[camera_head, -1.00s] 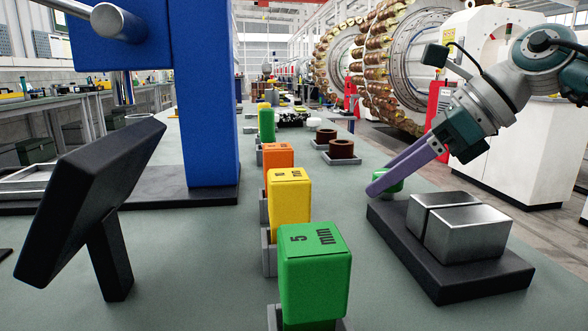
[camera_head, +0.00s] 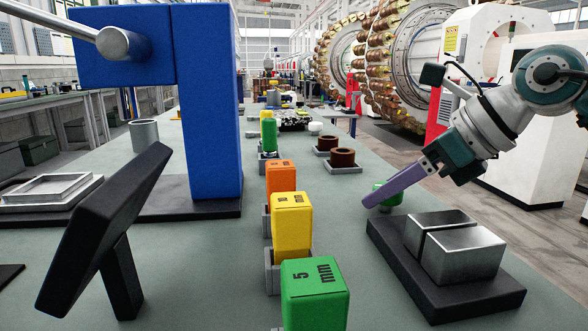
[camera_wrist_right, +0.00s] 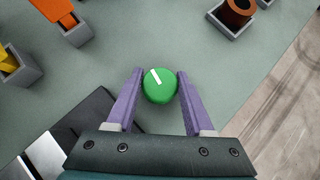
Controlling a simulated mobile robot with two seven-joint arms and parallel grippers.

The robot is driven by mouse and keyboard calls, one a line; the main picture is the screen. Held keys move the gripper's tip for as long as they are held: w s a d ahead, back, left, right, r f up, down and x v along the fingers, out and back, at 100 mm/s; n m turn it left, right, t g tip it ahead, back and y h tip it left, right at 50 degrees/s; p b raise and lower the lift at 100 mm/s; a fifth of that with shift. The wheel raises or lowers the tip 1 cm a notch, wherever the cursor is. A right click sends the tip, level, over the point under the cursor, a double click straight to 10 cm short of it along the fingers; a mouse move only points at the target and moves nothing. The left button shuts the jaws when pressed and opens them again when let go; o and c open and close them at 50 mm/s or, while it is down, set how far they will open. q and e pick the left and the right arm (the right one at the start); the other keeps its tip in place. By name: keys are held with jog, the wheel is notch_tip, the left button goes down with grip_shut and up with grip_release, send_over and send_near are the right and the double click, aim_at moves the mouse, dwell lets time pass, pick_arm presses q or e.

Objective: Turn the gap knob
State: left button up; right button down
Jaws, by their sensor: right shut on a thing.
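The gap knob is a round green knob with a white pointer line on top. In the right wrist view the knob (camera_wrist_right: 160,86) sits between the two purple fingers of my right gripper (camera_wrist_right: 158,90), which is shut on it. Its white line points up and slightly left there. In the head view the knob (camera_head: 388,193) is partly hidden behind the fingers of my right gripper (camera_head: 378,201). Beside it lies a black base (camera_head: 440,300) with two steel blocks (camera_head: 462,252) set apart by a narrow gap. My left gripper is not in view.
A row of blocks in grey holders runs down the bench: green (camera_head: 315,290), yellow (camera_head: 292,225) and orange (camera_head: 281,178). A blue press column (camera_head: 208,100) and a dark tilted panel (camera_head: 105,225) stand at left. Brown rings (camera_head: 342,157) sit behind the knob.

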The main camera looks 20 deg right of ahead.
jog(key=shift+a+r+m+t+h+p, duration=0.1)
jog(key=shift+r+m+t+h+p, duration=0.2)
jog(key=shift+m+h+p, duration=0.45)
jog(key=shift+f+m+h+p, duration=0.1)
jog(key=shift+m+h+p, duration=0.35)
jog(key=shift+m+p, duration=0.4)
jog(key=shift+f+m+t+h, duration=0.1)
jog(key=shift+m+t+h, duration=0.2)
jog(key=shift+m+h, duration=0.8)
jog(key=shift+m, duration=0.4)
jog(key=shift+c, duration=1.5)
grip_release()
jog(key=shift+f, duration=0.1)
